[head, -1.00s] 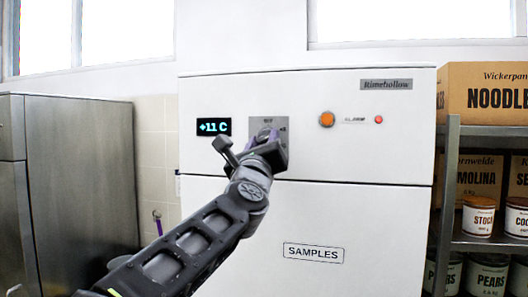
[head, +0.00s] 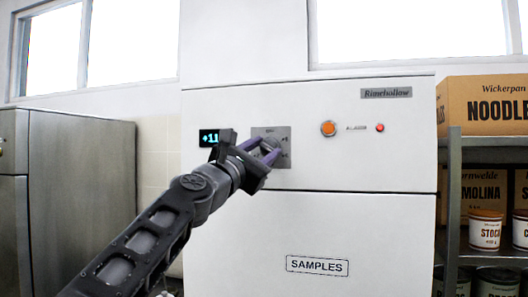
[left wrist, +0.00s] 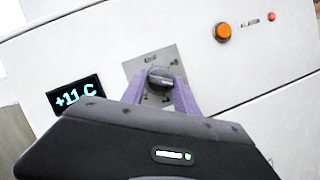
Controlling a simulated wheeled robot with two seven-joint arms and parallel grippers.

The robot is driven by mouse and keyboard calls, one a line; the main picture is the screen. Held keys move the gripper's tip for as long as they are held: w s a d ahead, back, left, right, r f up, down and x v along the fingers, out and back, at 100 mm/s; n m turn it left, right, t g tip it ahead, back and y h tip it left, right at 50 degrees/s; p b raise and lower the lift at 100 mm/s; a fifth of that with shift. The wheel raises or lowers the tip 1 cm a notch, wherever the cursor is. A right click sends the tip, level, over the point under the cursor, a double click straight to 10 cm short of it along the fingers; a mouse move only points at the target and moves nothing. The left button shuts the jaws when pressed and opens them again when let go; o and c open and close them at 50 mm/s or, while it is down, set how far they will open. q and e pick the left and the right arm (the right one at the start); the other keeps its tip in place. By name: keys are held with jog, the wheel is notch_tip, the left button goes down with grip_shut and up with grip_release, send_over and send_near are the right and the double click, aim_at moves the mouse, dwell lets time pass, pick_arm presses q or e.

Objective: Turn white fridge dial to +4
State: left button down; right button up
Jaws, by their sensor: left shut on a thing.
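The white fridge (head: 340,210) fills the middle of the head view. Its dial (left wrist: 160,78) is a dark round knob on a grey square plate (left wrist: 140,62) with small markings. In the head view my gripper partly covers the plate (head: 284,178). The display (left wrist: 79,96) reads +11 C in the left wrist view; in the head view the display (head: 209,138) is partly covered. My left gripper (head: 262,146) is at the plate, its purple fingers (left wrist: 160,92) on either side of the dial and shut on it. My right gripper is not in view.
An orange button (head: 328,129) and a small red alarm light (head: 380,128) sit right of the plate. A SAMPLES label (head: 317,265) is on the lower door. Shelves with boxes (head: 488,105) and tins stand right, a steel cabinet (head: 80,190) left.

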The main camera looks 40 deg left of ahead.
pick_arm(q)
jog(key=m, duration=0.1)
jog(key=m+h, duration=0.1)
jog(key=m+p, duration=0.1)
jog(key=shift+r+m+g+h, duration=0.25)
jog(key=shift+m+g+h, duration=0.05)
jog(key=shift+m+h, duration=0.1)
jog(key=m+h+p, duration=0.1)
jog(key=m, duration=0.2)
jog(key=shift+a+r+g+p, duration=0.1)
jog(key=shift+g+p, duration=0.25)
jog(key=shift+g, duration=0.05)
jog(key=m+g+p, duration=0.1)
jog(key=m+p, duration=0.1)
jog(key=m, duration=0.2)
jog(key=shift+r+h+p, duration=0.1)
jog(key=shift+h+p, duration=0.2)
jog(key=shift+h, duration=0.1)
jog(key=shift+m+g+p, duration=0.6)
jog(key=shift+m+p, duration=0.25)
jog(key=shift+m, duration=0.25)
jog(key=shift+f, duration=0.2)
jog(key=c, duration=1)
grip_release()
jog(key=shift+o, duration=0.2)
jog(key=shift+s, duration=0.1)
